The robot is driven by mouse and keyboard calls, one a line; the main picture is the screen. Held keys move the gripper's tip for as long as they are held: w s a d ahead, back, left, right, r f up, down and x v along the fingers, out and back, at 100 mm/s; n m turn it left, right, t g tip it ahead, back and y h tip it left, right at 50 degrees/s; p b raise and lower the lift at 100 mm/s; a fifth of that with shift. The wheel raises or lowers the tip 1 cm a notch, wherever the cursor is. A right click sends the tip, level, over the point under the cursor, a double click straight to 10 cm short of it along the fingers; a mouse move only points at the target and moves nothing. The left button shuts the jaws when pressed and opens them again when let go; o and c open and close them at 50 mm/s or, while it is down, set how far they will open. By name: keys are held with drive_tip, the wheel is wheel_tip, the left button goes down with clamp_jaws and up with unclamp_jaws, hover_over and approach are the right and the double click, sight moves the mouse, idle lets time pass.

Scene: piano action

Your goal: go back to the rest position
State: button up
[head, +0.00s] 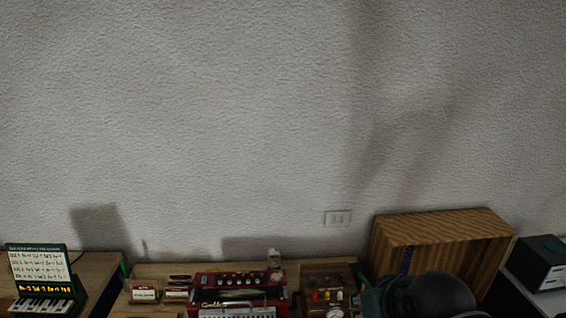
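In the head view, a red instrument (238,287) with a row of knobs and white keys stands at the bottom middle on a wooden surface. A small toy-like keyboard (42,306) with an upright song sheet (38,268) is at the lower left. My gripper does not show in this view. A dark rounded shape at the lower right covers part of the wooden box; I cannot tell if it is part of my arm.
A large ribbed wooden box (440,229) stands at the right, with a dark device (541,264) beyond it. A knobbed panel (328,290) sits right of the red instrument, small labelled boxes (145,294) left of it. The wall (220,120) behind is bare except for a socket (338,217).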

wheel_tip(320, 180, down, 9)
drive_tip(key=b, duration=0.8)
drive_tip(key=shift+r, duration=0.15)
idle(0.6)
